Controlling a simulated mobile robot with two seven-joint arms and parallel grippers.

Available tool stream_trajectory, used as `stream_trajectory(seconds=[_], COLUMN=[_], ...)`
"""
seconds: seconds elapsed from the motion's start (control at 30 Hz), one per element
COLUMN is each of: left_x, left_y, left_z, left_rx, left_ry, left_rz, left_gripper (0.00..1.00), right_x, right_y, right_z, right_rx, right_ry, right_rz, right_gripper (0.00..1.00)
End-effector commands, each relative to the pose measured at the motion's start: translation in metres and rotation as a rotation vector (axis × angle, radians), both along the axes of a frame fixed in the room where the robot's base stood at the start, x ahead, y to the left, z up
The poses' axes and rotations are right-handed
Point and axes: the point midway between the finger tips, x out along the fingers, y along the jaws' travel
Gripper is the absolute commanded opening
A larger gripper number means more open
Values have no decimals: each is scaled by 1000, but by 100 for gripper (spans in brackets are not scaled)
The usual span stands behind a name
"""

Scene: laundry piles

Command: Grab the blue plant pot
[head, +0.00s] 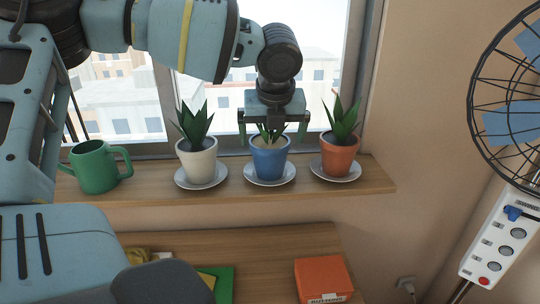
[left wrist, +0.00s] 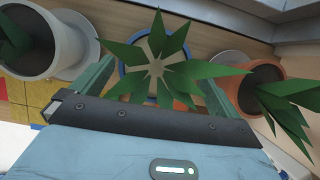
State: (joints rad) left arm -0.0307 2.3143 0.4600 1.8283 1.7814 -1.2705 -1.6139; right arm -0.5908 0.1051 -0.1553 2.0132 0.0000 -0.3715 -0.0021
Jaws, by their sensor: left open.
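The blue plant pot (head: 270,162) stands upright on a white saucer (head: 251,177) on the wooden windowsill, between two other pots. It holds a spiky green plant. My left gripper (head: 272,134) is open and points down over the pot, with one finger on each side of the plant near rim height. In the left wrist view the leaves (left wrist: 160,65) lie between the two fingers and hide much of the blue pot (left wrist: 123,69). I cannot tell whether the fingers touch the rim. My right gripper is not in view.
A white pot (head: 197,160) stands left and an orange pot (head: 339,158) right, both close by with plants. A green watering can (head: 95,167) is farther left. The window is behind. Below is a wooden desk (head: 270,240) with an orange box (head: 322,279). A fan (head: 510,95) stands at right.

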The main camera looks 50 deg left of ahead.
Motion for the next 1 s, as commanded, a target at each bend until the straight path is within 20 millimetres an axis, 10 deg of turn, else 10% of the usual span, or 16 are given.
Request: stream_trajectory(seconds=[0.83,1.0], left_x=[8,8], left_y=[19,19], left_z=[-50,-49], left_rx=[1,1], left_ry=[-1,-1], left_rz=[1,0], left_gripper=[100,79], right_x=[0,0], right_y=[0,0], right_z=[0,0], right_rx=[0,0], right_ry=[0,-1], right_rz=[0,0], right_gripper=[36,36])
